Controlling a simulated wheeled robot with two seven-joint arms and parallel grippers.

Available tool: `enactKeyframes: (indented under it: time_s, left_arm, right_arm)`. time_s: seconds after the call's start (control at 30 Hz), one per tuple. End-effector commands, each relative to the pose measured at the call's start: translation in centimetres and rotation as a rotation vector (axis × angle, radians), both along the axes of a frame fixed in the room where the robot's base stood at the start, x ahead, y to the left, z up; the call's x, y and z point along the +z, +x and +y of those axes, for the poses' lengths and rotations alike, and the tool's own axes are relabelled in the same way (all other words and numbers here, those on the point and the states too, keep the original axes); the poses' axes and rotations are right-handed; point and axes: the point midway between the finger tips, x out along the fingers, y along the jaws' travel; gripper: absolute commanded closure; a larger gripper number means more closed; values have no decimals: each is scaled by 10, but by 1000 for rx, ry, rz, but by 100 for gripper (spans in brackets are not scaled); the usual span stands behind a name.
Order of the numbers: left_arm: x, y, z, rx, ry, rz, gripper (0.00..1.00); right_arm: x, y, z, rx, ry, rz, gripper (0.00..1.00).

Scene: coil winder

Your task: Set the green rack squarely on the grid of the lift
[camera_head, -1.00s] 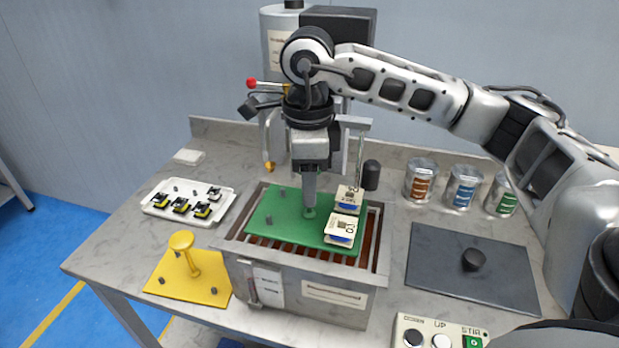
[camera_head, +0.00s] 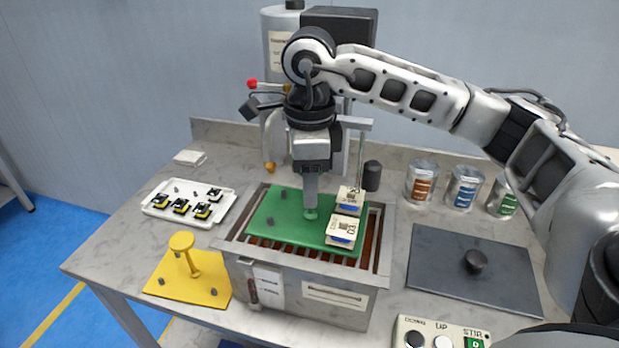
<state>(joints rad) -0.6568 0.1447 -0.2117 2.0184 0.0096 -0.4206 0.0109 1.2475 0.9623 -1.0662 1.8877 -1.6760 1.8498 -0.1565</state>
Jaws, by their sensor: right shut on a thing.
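The green rack (camera_head: 285,225) is a flat plate lying over the brown slatted grid (camera_head: 290,248) inside the grey metal tank. It carries two cream coil pieces with blue parts (camera_head: 343,231) on its right side and small dark pegs on its left. My right gripper (camera_head: 310,212) points straight down and is shut on the rack's green post near its middle. The rack looks roughly in line with the tank walls. Slats show along its front and right edges. I cannot tell whether its underside touches the grid. My left gripper is not in view.
A yellow rack (camera_head: 200,290) with a knob post lies left of the tank (camera_head: 330,300). A white tray (camera_head: 165,210) holds several black-and-yellow parts. A dark lid (camera_head: 450,275), several cans (camera_head: 465,188) and a button box (camera_head: 425,330) stand on the right.

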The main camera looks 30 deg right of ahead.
Motion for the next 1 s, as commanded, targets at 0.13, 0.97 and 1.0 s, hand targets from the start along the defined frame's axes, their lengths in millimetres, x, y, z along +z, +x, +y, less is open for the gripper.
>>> enactKeyframes:
  time_s: [0.13,0.97,1.0]
  left_arm:
    - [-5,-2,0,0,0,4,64]
    - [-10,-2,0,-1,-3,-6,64]
    - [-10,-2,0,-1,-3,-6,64]
  right_arm:
    - [-4,0,0,0,0,-1,100]
    - [-16,0,0,0,0,-1,31]
    - [-17,0,0,0,0,1,31]
